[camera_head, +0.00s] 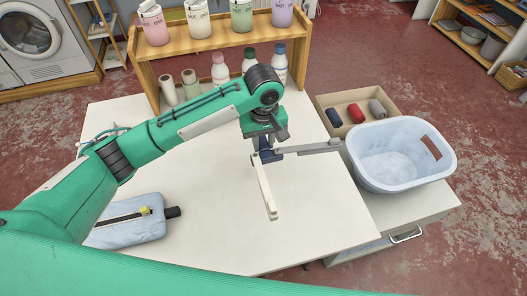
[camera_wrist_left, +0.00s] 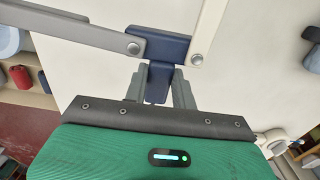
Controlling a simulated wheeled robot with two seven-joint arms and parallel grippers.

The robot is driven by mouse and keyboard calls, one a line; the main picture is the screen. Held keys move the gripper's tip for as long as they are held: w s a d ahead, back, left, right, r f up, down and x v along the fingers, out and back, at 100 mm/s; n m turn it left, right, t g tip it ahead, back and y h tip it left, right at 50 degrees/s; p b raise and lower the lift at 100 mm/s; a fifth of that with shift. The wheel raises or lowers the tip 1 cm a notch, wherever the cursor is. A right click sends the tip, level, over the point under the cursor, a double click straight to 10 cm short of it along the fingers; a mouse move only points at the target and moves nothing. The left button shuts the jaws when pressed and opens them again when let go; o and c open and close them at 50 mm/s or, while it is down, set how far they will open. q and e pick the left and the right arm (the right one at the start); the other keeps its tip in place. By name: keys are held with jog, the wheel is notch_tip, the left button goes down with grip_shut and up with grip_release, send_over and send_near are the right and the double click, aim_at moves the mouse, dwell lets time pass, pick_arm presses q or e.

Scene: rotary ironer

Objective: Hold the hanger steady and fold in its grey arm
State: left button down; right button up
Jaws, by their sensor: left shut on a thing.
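The hanger has a dark blue hub (camera_head: 268,156) with two arms. Its grey arm (camera_head: 312,147) points out to the right in the head view, toward the basket. Its cream arm (camera_head: 266,192) points toward the table's front, so the two arms stand wide apart. My left gripper (camera_head: 265,140) is shut on the blue hub. In the left wrist view, the fingers (camera_wrist_left: 160,90) clasp the blue stem from both sides. There the grey arm (camera_wrist_left: 75,27) runs left from a pivot and the cream arm (camera_wrist_left: 210,33) runs upward. My right gripper is not in view.
A pale blue laundry basket (camera_head: 437,175) stands at right, close to the grey arm's tip. Behind it is an open box (camera_head: 383,96) with rolled cloths. A wooden shelf (camera_head: 215,37) with bottles stands at the back. An ironing pad (camera_head: 130,228) lies at left. The table (camera_head: 220,240) is clear in front.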

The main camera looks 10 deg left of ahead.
pick_arm(q)
jog(key=shift+r, duration=0.75)
notch_tip(320, 180, down, 7)
jog(key=shift+f, duration=0.1)
jog(key=shift+f, duration=1.25)
jog(key=shift+f, duration=0.15)
jog(key=c, duration=1.3)
grip_release()
jog(key=shift+c, duration=0.2)
